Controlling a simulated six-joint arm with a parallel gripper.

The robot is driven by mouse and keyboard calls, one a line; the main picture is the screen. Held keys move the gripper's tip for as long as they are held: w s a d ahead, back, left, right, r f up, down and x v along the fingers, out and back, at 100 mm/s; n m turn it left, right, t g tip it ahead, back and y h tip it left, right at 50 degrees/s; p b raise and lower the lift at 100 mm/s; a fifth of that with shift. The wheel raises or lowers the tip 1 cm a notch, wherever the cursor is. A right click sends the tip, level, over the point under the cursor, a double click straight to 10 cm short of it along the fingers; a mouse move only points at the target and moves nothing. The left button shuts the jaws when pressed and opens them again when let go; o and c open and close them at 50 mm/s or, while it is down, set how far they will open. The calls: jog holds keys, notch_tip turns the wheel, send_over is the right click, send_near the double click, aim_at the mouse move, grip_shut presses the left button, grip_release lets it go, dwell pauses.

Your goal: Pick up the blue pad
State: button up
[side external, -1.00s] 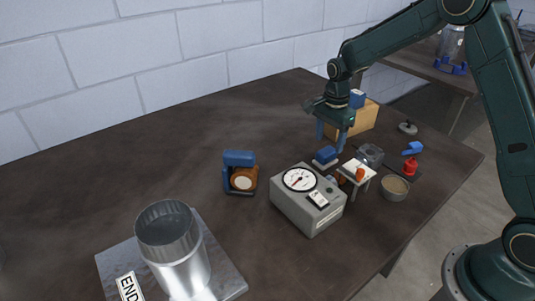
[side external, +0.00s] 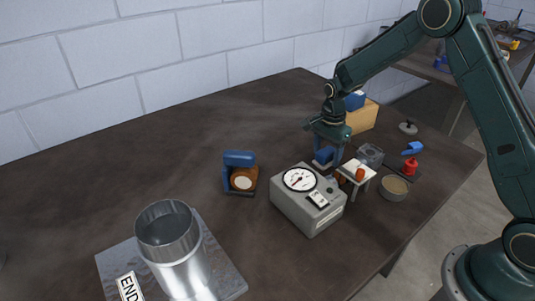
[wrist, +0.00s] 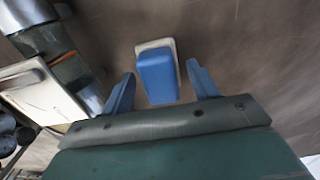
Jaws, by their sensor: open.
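The blue pad (side external: 325,155) is a small blue block on a pale base, resting on the dark table behind the grey gauge box. In the wrist view the blue pad (wrist: 157,77) shows between my two blue fingers, a little beyond their tips. My gripper (side external: 328,160) is open, pointing down over the pad, with a finger on either side of it. In the wrist view my gripper (wrist: 162,80) has clear gaps on both sides of the pad, and no contact shows. The fingers hide part of the pad in the side view.
The gauge box (side external: 308,203) and a small white stand (side external: 358,170) with an orange piece sit close by. A cardboard box (side external: 362,117) is behind my gripper. A bowl (side external: 393,188) and a red item (side external: 410,167) lie to the right.

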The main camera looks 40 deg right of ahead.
aim_at(327, 151)
jog(key=c, duration=1.1)
jog(key=shift+r, duration=0.15)
notch_tip(327, 151, up, 20)
jog(key=shift+f, duration=0.1)
dwell(0.6)
